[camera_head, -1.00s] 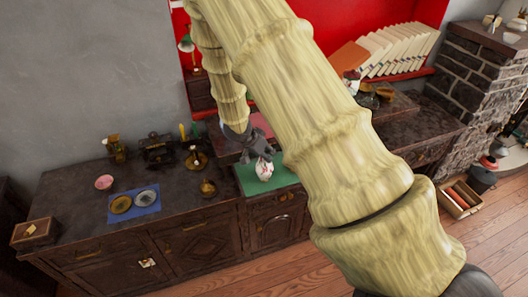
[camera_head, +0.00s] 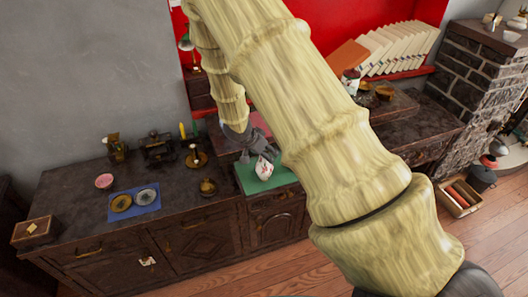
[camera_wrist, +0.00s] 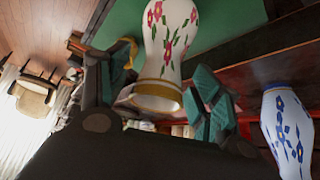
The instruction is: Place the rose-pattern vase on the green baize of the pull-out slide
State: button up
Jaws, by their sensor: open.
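The rose-pattern vase (camera_head: 264,169), white with pink flowers, is at the green baize (camera_head: 287,177) of the pull-out slide in the head view. There it looks slightly tilted. In the wrist view the vase (camera_wrist: 170,35) has its gold-banded narrow end towards me, with the green baize (camera_wrist: 228,22) behind it. My gripper (camera_head: 257,148) is at the vase's upper end. In the wrist view my gripper (camera_wrist: 163,75) is open, with a finger on each side of the vase's narrow end. Whether a finger touches it, and its full contact with the baize, I cannot tell.
A white vase with blue flowers (camera_wrist: 288,130) is at the right of the wrist view. The dark cabinet top (camera_head: 75,220) holds a blue mat (camera_head: 150,208) with two round dishes, a pink bowl (camera_head: 104,181) and a brass pot (camera_head: 208,187). My arm hides part of the cabinet.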

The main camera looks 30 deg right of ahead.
jog(key=b+v, duration=0.1)
jog(key=v, duration=1.1)
jog(key=s+a+f+n+y, duration=0.1)
jog(key=s+a+f+n, duration=0.1)
jog(key=s+f+n, duration=0.55)
jog(key=s+a+f+n, duration=0.1)
jog(key=s+f+n, duration=0.1)
jog(key=s+f, duration=0.95)
jog(key=s+a+f+n+g+y, duration=0.1)
jog(key=s+a+f+n+y, duration=0.1)
jog(key=s+a+f, duration=0.3)
jog(key=s+a+f+n+y, duration=0.3)
jog(key=s+a+f, duration=0.3)
jog(key=s, duration=0.7)
jog(key=shift+f+g, duration=0.2)
jog(key=shift+g, duration=0.2)
notch_tip(320, 180, down, 4)
jog(key=b, duration=0.4)
jog(key=shift+r, duration=0.2)
